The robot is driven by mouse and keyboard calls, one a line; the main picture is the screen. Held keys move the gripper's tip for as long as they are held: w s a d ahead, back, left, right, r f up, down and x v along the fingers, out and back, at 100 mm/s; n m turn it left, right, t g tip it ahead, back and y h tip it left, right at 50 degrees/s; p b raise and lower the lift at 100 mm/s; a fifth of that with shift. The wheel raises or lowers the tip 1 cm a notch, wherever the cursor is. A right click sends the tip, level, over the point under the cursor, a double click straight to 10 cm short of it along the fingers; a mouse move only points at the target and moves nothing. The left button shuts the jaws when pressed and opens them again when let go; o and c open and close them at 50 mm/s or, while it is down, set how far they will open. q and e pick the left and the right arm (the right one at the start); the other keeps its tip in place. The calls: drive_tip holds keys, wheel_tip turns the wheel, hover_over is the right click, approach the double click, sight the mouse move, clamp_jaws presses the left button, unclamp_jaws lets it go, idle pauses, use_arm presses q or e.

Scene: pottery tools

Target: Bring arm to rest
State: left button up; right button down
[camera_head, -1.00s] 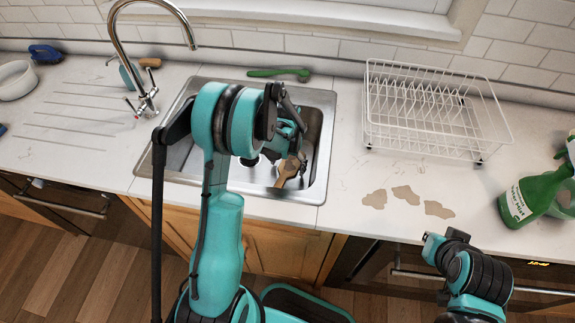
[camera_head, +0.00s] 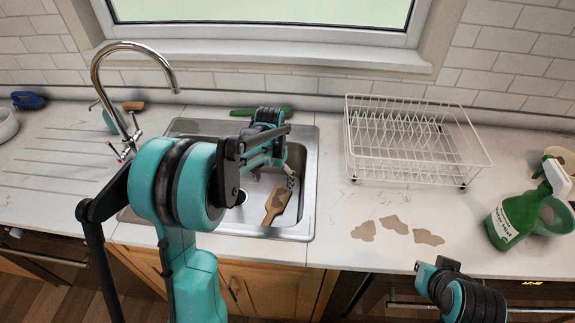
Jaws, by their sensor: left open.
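My left arm reaches in from the lower left and over the metal sink (camera_head: 306,210). My left gripper (camera_head: 290,181) is above the sink's right part, open and empty, partly hidden by my own forearm. A wooden tool (camera_head: 276,205) with a dark patch lies in the sink, below and apart from the gripper.
A tall faucet (camera_head: 133,48) stands left of the sink. A green brush (camera_head: 245,112) lies behind it. A white dish rack (camera_head: 412,180), brown stains (camera_head: 396,224) and a green spray bottle (camera_head: 515,218) are to the right. A bowl (camera_head: 552,216) is beside the bottle.

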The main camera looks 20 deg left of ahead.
use_arm(q)
drive_tip(key=s+d+r+t, duration=0.2)
drive_tip(key=s+r, duration=0.1)
drive_tip(key=s, duration=0.3)
drive_tip(key=s+d+r+t, duration=0.2)
drive_tip(key=s+d+r, duration=0.1)
drive_tip(key=s, duration=0.3)
drive_tip(key=s+d+r+t, duration=0.2)
drive_tip(key=s+d+r, duration=0.1)
drive_tip(key=s, duration=0.3)
drive_tip(key=shift+s+r+t, duration=0.1)
drive_tip(key=shift+r+t, duration=0.3)
drive_tip(key=shift+r, duration=0.15)
drive_tip(key=shift+s+d+f, duration=0.15)
drive_tip(key=shift+s, duration=0.1)
